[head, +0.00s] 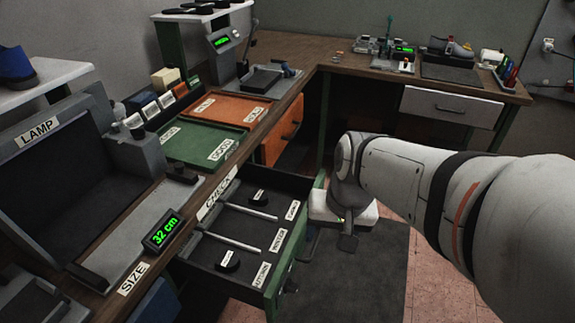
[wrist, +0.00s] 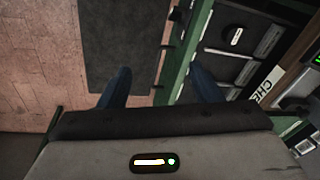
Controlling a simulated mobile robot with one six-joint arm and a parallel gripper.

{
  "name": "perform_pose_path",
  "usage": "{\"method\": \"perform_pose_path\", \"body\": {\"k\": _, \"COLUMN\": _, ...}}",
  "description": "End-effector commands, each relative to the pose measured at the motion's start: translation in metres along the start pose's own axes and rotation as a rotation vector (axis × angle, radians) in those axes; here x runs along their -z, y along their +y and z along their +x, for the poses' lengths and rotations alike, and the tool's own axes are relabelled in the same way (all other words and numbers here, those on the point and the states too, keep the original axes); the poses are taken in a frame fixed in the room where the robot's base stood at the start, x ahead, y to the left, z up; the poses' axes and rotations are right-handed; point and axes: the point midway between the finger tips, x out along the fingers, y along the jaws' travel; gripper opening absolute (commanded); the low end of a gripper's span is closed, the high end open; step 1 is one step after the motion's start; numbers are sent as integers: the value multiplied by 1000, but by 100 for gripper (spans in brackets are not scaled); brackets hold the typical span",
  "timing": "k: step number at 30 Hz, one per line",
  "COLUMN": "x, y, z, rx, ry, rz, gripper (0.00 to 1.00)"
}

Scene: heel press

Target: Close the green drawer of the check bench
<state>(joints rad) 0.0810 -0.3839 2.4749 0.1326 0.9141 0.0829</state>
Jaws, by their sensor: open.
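The check bench's green drawer (head: 299,243) stands pulled out in the head view, with its dark inside, dividers, labels and small dark items showing. Its green front and dark handle (wrist: 162,66) also show in the wrist view.
The wooden bench top (head: 228,171) carries a green tray (head: 187,146) and an orange tray (head: 232,109). An orange drawer front (head: 283,130) is farther along. A dark floor mat (head: 372,275) lies clear in front of the drawer. My arm crosses the right side.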

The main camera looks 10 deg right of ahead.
Motion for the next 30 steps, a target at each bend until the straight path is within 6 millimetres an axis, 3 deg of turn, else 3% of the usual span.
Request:
{"method": "perform_pose_path", "body": {"k": 1, "x": 5, "y": 3, "z": 21, "rx": 37, "ry": -50, "rz": 133, "gripper": 54}}
{"method": "perform_pose_path", "body": {"k": 3, "x": 15, "y": 5, "z": 41, "rx": 102, "ry": -115, "rz": 342, "gripper": 48}}
{"method": "perform_pose_path", "body": {"k": 8, "x": 45, "y": 15, "z": 86, "rx": 253, "ry": -263, "rz": 843, "gripper": 35}}
{"method": "perform_pose_path", "body": {"k": 15, "x": 98, "y": 52, "z": 142, "rx": 468, "ry": -454, "rz": 1508, "gripper": 15}}
{"method": "perform_pose_path", "body": {"k": 21, "x": 122, "y": 76, "z": 163, "rx": 569, "ry": -534, "rz": 1779, "gripper": 0}}
{"method": "perform_pose_path", "body": {"k": 23, "x": 124, "y": 78, "z": 166, "rx": 580, "ry": -543, "rz": 1807, "gripper": 0}}
{"method": "perform_pose_path", "body": {"k": 30, "x": 128, "y": 60, "z": 189, "rx": 581, "ry": -549, "rz": 1813, "gripper": 0}}
